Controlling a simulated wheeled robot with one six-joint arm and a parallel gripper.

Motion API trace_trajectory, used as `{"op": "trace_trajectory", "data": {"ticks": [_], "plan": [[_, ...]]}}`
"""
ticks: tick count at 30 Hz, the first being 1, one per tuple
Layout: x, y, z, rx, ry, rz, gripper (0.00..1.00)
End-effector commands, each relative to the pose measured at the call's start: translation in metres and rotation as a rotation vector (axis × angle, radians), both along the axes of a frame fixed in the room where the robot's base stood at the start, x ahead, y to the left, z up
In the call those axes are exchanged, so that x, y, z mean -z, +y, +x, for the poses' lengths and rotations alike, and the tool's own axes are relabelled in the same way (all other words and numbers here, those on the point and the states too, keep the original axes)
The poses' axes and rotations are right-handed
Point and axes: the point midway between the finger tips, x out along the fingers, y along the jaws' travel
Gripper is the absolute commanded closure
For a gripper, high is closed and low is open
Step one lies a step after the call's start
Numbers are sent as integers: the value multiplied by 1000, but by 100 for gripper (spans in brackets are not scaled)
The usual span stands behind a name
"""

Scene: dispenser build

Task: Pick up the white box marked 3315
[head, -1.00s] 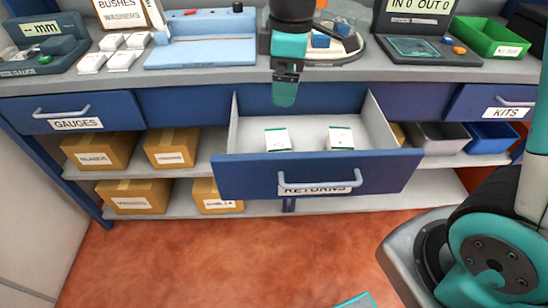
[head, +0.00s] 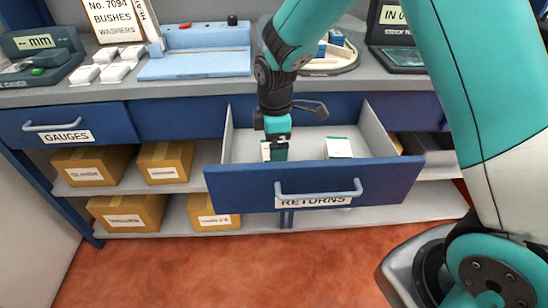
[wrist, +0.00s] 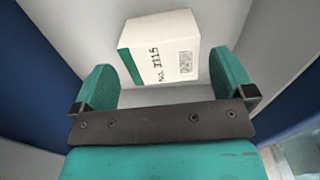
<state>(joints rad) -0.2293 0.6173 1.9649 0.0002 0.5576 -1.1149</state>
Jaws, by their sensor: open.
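The white box marked 3315 (wrist: 160,48) has a green edge band and a small printed code, and lies in the open RETURNS drawer (head: 240,190). In the head view the box (head: 265,151) is partly hidden behind my gripper (head: 279,150), which reaches down into the drawer's left half. In the wrist view my gripper (wrist: 164,84) is open, with a finger at each side and nothing held. The box shows ahead of the gap, its right end close to the right finger. I cannot tell the remaining height between fingertips and box.
A second white box with a green edge (head: 338,147) lies to the right in the same drawer. The drawer's side walls and front surround my gripper. Above is the grey worktop (head: 190,84) with a blue fixture (head: 195,58). Cardboard boxes (head: 165,163) sit on the shelves at left.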

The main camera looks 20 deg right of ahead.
Motion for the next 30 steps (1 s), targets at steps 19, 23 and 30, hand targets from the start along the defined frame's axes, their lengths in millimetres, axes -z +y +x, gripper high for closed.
{"op": "trace_trajectory", "data": {"ticks": [19, 23, 30], "plan": [[48, 4, -1, 0, 2, -1, 12], [48, 4, -1, 0, 2, -1, 41], [47, 4, 0, 0, 1, 0, 50]]}}
